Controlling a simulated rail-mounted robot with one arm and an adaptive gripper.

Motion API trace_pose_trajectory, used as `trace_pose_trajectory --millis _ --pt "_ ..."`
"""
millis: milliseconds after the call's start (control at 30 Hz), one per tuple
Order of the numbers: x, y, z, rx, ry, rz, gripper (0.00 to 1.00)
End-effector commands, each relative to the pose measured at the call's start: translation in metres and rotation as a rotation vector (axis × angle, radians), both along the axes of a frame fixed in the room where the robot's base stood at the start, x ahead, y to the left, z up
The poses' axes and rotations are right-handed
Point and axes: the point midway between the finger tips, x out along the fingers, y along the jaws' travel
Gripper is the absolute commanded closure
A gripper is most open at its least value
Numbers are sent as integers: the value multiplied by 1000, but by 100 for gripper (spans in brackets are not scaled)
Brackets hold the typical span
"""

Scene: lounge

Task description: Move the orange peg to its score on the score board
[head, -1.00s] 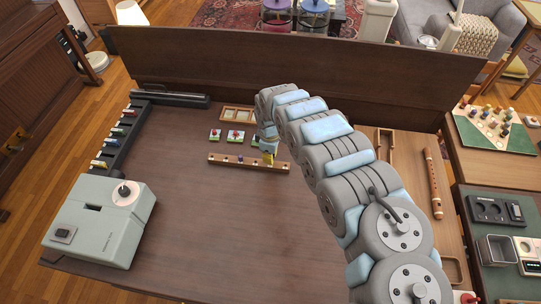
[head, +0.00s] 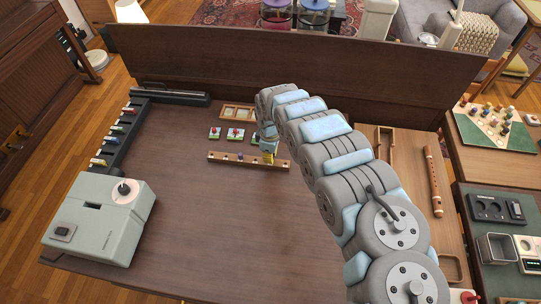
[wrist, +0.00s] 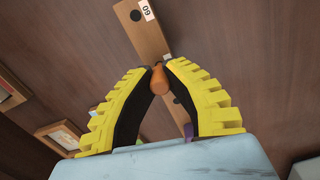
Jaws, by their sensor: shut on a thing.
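The score board (head: 222,157) is a long narrow wooden strip with a row of holes on the dark table. It also shows in the wrist view (wrist: 146,38), with a white number label and a dark hole near its top end. My gripper (wrist: 158,72) has yellow ribbed fingers with dark inner pads. It is shut on the orange peg (wrist: 159,82) at the fingertips, over the board. In the head view my gripper (head: 268,156) is at the right part of the board. I cannot tell whether the peg's end is in a hole. A purple peg (wrist: 188,131) shows behind the right finger.
Small green-and-white cards with red pieces (head: 235,134) and a wooden tray (head: 238,113) lie behind the board. A grey-green machine (head: 100,220) stands at the front left. A raised wooden panel (head: 300,70) closes the back. The table's middle front is clear.

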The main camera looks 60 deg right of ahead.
Motion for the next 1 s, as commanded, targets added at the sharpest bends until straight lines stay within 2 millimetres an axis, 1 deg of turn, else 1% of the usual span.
trace_pose_trajectory --millis 1000 --pt "0 1 -17 0 1 1 100"
